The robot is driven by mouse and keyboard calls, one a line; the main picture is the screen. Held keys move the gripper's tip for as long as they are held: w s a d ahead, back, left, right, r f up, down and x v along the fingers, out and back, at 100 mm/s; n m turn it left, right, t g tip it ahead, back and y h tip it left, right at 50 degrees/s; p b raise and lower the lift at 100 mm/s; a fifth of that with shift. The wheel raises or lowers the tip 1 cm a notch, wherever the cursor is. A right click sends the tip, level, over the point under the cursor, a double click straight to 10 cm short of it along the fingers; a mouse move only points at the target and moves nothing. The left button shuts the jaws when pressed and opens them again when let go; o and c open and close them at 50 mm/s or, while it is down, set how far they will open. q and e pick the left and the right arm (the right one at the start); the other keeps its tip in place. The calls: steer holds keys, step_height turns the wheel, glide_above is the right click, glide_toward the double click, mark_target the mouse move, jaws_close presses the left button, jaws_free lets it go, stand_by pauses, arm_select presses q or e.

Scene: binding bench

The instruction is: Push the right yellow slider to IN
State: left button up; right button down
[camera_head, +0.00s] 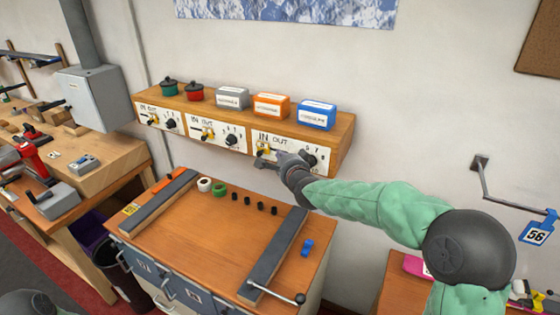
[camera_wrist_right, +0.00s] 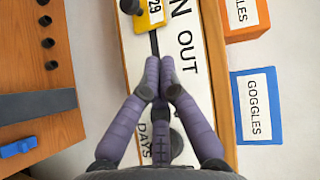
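The right yellow slider (camera_head: 263,147) is on the rightmost white panel (camera_head: 286,139), below the word IN, at the left part of its slot. In the right wrist view the yellow slider (camera_wrist_right: 150,16) is at the top edge, partly cut off, with a dark knob beside it. My right gripper (camera_head: 262,163) is at this panel. In the wrist view my right gripper (camera_wrist_right: 158,64) has its fingertips together, empty, over the dark slot on the OUT side of the slider, with a visible gap to it. My left gripper is not in view.
Two similar panels with yellow sliders (camera_head: 153,118) (camera_head: 208,133) are to the left. Pots and grey, orange and blue (camera_head: 317,115) boxes stand on the wooden shelf above. Below is a bench (camera_head: 205,232) with dark bars, rolls and several small black pieces.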

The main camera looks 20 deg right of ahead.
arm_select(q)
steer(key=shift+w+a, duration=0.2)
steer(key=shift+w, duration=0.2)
arm_select(e)
steer(key=s+a+r, duration=0.1)
steer(key=s, duration=0.7)
steer(key=shift+s+r, duration=0.15)
steer(key=shift+r, duration=0.1)
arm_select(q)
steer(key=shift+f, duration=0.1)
arm_select(e)
steer(key=shift+a, duration=0.1)
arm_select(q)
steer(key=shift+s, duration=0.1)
